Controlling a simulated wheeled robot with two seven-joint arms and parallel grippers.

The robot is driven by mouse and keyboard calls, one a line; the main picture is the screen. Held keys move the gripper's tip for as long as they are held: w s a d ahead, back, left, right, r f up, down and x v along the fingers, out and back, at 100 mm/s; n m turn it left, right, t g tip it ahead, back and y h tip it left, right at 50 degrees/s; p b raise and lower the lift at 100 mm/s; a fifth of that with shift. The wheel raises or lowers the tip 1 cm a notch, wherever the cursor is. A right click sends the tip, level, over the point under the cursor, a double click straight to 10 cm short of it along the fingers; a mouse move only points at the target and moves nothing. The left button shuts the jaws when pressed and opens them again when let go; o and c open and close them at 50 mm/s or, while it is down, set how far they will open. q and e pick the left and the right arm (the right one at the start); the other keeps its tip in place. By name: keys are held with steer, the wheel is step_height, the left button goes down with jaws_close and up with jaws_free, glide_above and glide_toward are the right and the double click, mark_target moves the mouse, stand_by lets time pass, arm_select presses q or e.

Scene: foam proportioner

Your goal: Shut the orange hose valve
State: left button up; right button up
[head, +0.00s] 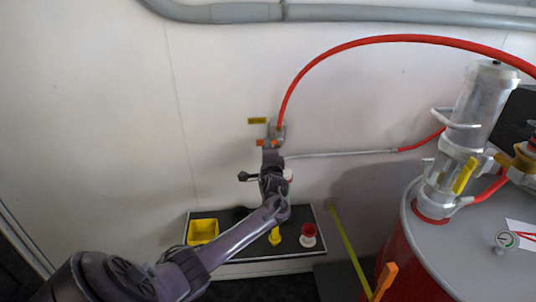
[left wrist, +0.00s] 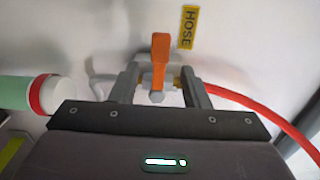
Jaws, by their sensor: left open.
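The orange hose valve handle (head: 267,143) is on the wall fitting below the yellow label in the head view. In the left wrist view the orange handle (left wrist: 160,58) stands upright, lengthwise in the picture, near a yellow HOSE label (left wrist: 187,27). My left gripper (head: 270,157) is at the valve, its two fingers open. In the left wrist view the left gripper (left wrist: 158,80) has one finger on each side of the handle, with visible gaps; I see no grip on it. The fingers hide part of the valve body. My right gripper is not in view.
A red hose (head: 400,40) arches from the valve to the right. A grey pipe (head: 340,154) runs along the wall. A dark shelf (head: 240,220) below holds a yellow bin (head: 203,231) and a red-and-white cup (head: 308,236). A red tank with a grey top (head: 460,255) stands right.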

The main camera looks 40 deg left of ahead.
arm_select(q)
steer(key=shift+v, duration=1.5)
